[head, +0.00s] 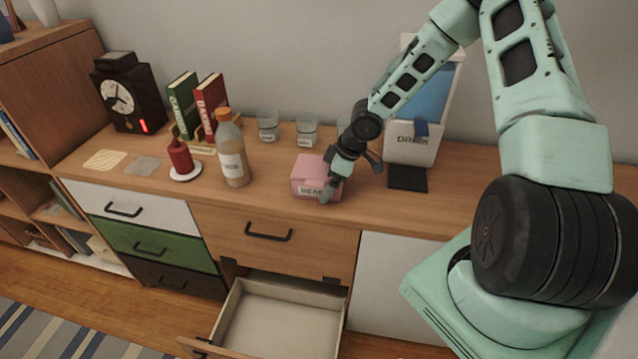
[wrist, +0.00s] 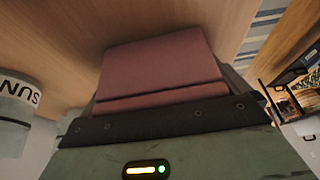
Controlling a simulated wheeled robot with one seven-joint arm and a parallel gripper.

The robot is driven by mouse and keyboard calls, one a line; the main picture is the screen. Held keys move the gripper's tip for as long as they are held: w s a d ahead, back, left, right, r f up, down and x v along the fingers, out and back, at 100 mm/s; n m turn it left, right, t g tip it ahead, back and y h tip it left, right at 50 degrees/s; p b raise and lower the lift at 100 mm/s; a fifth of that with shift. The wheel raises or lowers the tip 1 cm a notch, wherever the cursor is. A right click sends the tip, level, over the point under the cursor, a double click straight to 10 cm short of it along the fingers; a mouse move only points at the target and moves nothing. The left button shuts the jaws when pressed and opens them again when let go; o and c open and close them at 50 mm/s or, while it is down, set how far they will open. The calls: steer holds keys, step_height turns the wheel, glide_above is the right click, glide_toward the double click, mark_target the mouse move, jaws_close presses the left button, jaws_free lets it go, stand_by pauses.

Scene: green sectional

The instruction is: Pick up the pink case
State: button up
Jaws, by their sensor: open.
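The pink case (head: 306,174) is a small box with a dark-lettered label on its front. It sits on the wooden cabinet top, near the middle. My gripper (head: 333,178) is open at the case's right side, with a dark finger reaching down by its front right corner. The gripper partly covers that side in the head view. In the wrist view the pink case (wrist: 160,68) fills the middle, close beyond the dark edge of my gripper. I cannot tell whether the fingers touch it.
An orange-capped bottle (head: 233,155) and a red candle (head: 181,159) stand left of the case. Glass jars (head: 307,133) are behind it. A white and blue bin (head: 412,142) and a dark pad (head: 407,178) are at right. An open drawer (head: 272,322) sticks out below.

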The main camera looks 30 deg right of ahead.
steer(key=c, duration=0.7)
steer(key=shift+r, duration=0.1)
steer(key=shift+c, duration=0.2)
